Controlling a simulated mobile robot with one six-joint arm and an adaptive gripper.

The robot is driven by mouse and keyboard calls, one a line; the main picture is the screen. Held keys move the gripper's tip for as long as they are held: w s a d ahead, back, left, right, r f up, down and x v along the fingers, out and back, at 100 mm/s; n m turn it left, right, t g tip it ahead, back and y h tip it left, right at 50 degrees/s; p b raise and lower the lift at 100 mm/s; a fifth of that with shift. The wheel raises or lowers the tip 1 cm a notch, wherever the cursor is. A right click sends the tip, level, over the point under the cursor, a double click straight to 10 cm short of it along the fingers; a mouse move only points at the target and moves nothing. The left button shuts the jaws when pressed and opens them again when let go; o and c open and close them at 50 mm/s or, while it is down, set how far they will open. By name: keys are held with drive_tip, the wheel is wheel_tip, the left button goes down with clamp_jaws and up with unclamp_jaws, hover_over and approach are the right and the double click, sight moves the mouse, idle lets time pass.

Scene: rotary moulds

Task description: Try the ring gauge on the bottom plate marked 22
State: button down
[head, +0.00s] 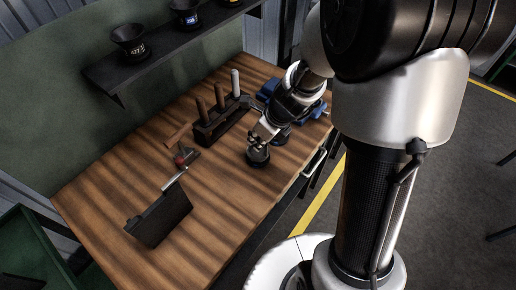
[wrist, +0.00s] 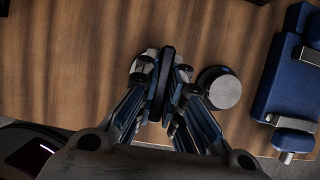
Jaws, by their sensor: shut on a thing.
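My gripper (head: 262,136) is low over the front right of the wooden bench. In the wrist view my gripper (wrist: 166,88) is shut on a dark ring-like piece, apparently the ring gauge (wrist: 167,56), seen nearly edge-on between the fingers. A round grey-topped piece (wrist: 146,62) lies beneath or just beside it, partly covered by the fingers; I cannot tell whether they touch. In the head view a dark round piece (head: 258,158) shows under the gripper. A second round piece with a grey top (wrist: 220,90) stands to the right. No number 22 is legible.
A blue vise-like device (wrist: 285,85) stands to the right. A shelf (head: 150,62) holds black funnel-like cups (head: 130,42).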

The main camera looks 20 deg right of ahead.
drive_tip(key=shift+r, duration=0.1)
drive_tip(key=shift+r+p, duration=2.45)
drive_tip(key=shift+p, duration=0.25)
